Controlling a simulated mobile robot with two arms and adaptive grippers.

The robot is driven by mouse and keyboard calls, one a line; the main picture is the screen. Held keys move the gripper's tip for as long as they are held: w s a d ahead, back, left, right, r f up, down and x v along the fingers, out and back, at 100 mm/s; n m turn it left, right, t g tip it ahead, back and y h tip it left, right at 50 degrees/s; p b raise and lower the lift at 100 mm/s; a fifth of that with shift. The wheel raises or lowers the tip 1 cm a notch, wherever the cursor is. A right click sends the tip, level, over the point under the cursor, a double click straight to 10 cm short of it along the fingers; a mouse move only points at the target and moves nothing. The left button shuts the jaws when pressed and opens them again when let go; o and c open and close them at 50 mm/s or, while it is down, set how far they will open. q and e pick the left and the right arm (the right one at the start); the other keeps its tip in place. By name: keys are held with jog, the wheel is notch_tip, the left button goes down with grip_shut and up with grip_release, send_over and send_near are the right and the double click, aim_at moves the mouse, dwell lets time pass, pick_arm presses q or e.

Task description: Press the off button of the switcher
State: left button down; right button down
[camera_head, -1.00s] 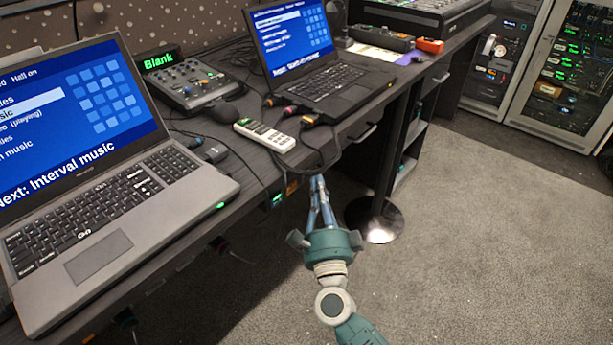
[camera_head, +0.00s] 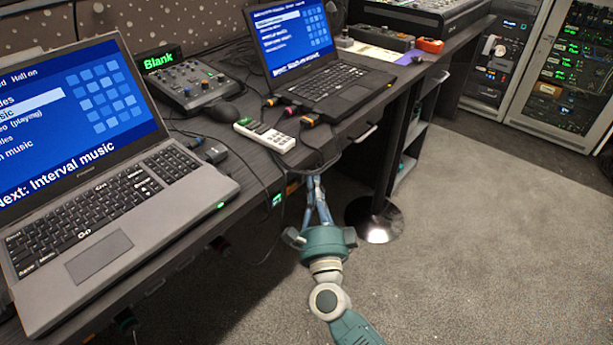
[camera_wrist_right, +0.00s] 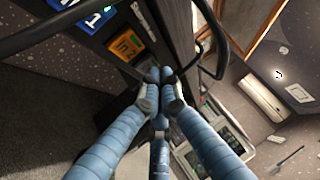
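My right gripper (camera_head: 314,182) reaches up from the lower middle of the head view, in front of the desk's front edge. In the right wrist view its blue-grey fingers (camera_wrist_right: 157,78) converge with their tips together, and nothing shows between them. No device is readably marked as the switcher. A white handheld device with buttons and a small green display (camera_head: 265,135) lies near the desk edge, above and left of the fingertips. No off button is readable. My left gripper is out of view.
A large grey laptop (camera_head: 110,270) fills the left of the desk (camera_head: 255,175). A black laptop (camera_head: 330,85) stands further back. Cables hang over the desk edge, and dark cables cross near the fingers in the wrist view. The carpet (camera_head: 480,240) at right is clear.

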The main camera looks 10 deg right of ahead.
jog(key=shift+w, duration=0.15)
dwell(0.4)
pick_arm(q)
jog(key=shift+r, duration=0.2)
pick_arm(e)
jog(key=shift+s+d, duration=0.35)
jog(key=shift+s, duration=0.25)
